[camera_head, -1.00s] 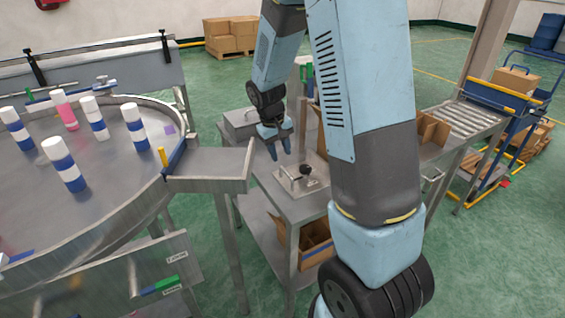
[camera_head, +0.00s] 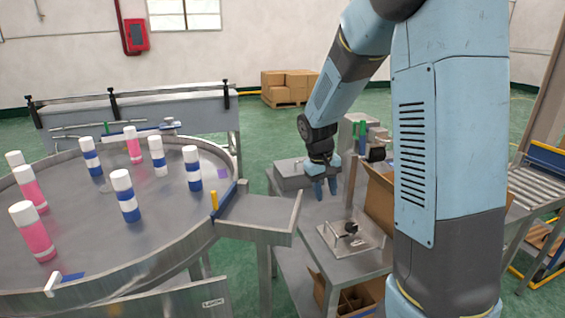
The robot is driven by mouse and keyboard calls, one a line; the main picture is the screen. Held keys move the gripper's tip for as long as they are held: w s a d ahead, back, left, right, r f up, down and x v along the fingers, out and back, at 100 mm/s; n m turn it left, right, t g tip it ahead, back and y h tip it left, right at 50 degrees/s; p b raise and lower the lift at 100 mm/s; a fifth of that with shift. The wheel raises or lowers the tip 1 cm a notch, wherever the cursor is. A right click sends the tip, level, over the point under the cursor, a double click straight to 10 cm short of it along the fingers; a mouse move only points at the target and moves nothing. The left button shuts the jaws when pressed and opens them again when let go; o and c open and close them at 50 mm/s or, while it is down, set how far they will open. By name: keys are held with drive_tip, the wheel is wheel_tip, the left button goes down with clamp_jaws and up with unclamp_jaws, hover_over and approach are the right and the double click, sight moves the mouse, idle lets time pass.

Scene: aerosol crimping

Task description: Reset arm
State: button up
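My arm comes down from the top right of the head view. My gripper (camera_head: 325,190) points down above the metal work table (camera_head: 290,210), left of an upright post. Its two blue fingers are apart, and I see nothing between them. A fixture plate with a black knob (camera_head: 351,230) sits on the table, in front and to the right of the gripper. The gripper looks clear of the plate.
A round steel turntable (camera_head: 95,255) on the left carries several blue-white and pink cans. A metal chute (camera_head: 262,212) joins it to the table side. An open cardboard box (camera_head: 378,200) stands beside my arm. Stacked boxes (camera_head: 288,85) are at the back.

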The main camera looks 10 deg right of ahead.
drive_tip(key=s+r+m+t+y, duration=0.1)
drive_tip(key=s+r+t, duration=0.1)
drive_tip(key=s+r, duration=0.7)
drive_tip(key=s+a+r+t+y, duration=0.1)
drive_tip(key=s+r+t, duration=0.2)
drive_tip(key=s+r, duration=0.5)
drive_tip(key=s, duration=0.8)
drive_tip(key=shift+s+r+m, duration=0.3)
drive_tip(key=shift+r+m, duration=0.05)
drive_tip(key=shift+m, duration=0.05)
